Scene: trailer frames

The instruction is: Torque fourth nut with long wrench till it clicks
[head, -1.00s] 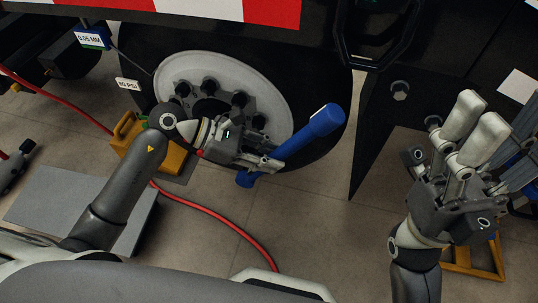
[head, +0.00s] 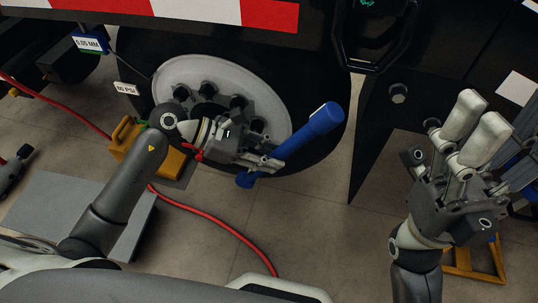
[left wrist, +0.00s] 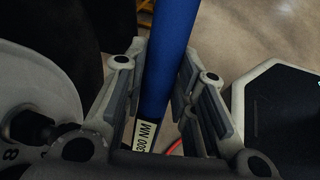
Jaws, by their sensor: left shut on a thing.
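My left gripper (head: 268,162) is shut around the handle of a long blue wrench (head: 312,132) in front of the wheel. In the left wrist view the blue handle (left wrist: 168,60) runs between both fingers, above a label reading 300 NM (left wrist: 144,137). Several dark nuts (head: 238,101) ring the pale wheel hub (head: 178,72). The gripper covers part of the hub; I cannot see whether the wrench engages a nut. My right gripper (head: 482,122) is raised at right, holding nothing visible.
A black tire (head: 325,150) surrounds the hub under a red-and-white striped bar (head: 195,8). A yellow chock (head: 128,135) stands left of the wheel. A red hose (head: 225,222) crosses the floor beside a grey plate (head: 45,205). The floor right of the hose is open.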

